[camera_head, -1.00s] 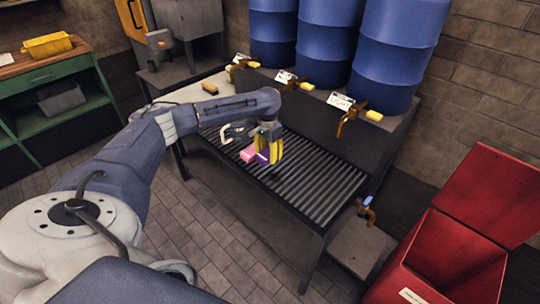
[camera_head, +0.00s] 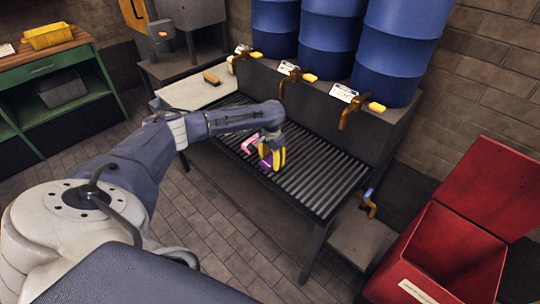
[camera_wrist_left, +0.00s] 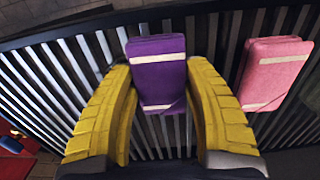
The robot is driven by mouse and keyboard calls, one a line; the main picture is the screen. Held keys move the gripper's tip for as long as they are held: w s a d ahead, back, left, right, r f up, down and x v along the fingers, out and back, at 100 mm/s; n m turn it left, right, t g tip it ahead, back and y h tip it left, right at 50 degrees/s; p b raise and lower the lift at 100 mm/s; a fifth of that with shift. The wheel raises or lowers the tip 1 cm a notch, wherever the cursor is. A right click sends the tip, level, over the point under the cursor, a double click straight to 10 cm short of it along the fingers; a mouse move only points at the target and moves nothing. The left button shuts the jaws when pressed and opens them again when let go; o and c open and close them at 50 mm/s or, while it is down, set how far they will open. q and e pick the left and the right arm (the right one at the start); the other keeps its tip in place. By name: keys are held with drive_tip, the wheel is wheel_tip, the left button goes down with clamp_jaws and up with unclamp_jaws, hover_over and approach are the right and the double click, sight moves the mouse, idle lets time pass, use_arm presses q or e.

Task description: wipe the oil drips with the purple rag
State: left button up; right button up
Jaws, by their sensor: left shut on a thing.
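The purple rag (camera_wrist_left: 158,73) is a folded purple pad with pale bands, between the two yellow fingers of my left gripper in the left wrist view. In the head view my left gripper (camera_head: 273,158) is low over the slatted grate (camera_head: 315,183) of the bench, shut on the purple rag. I cannot tell whether the rag touches the slats. A pink rag (camera_wrist_left: 273,72) lies to the right of the purple one in the wrist view, apart from it. I cannot make out any oil drips. My right gripper is not in view.
Blue drums (camera_head: 383,50) stand behind the grate, with brass taps (camera_head: 350,108) jutting over its back edge. A brush (camera_head: 211,78) lies on the pale left end. A red open bin (camera_head: 440,255) stands at the right. The right part of the grate is clear.

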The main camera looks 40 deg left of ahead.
sight(289, 177)
use_arm(q)
drive_tip(key=shift+s+d, duration=0.2)
drive_tip(key=shift+d, duration=1.35)
drive_tip(key=shift+s+d, duration=0.25)
drive_tip(key=shift+d, duration=1.3)
drive_tip(key=shift+s+d, duration=0.2)
drive_tip(key=shift+d, duration=1.35)
drive_tip(key=shift+w+a+f, duration=0.1)
drive_tip(key=shift+w+a, duration=0.1)
drive_tip(key=shift+a, duration=1.5)
drive_tip(key=shift+w+a+r, duration=0.1)
drive_tip(key=shift+w+a, duration=0.15)
drive_tip(key=shift+a, duration=1.4)
drive_tip(key=shift+w+a+f, duration=0.1)
drive_tip(key=shift+w+a, duration=0.1)
drive_tip(key=shift+a, duration=1.5)
wheel_tip(289, 177, up, 2)
drive_tip(key=shift+w+a+r, duration=0.1)
drive_tip(key=shift+r, duration=3)
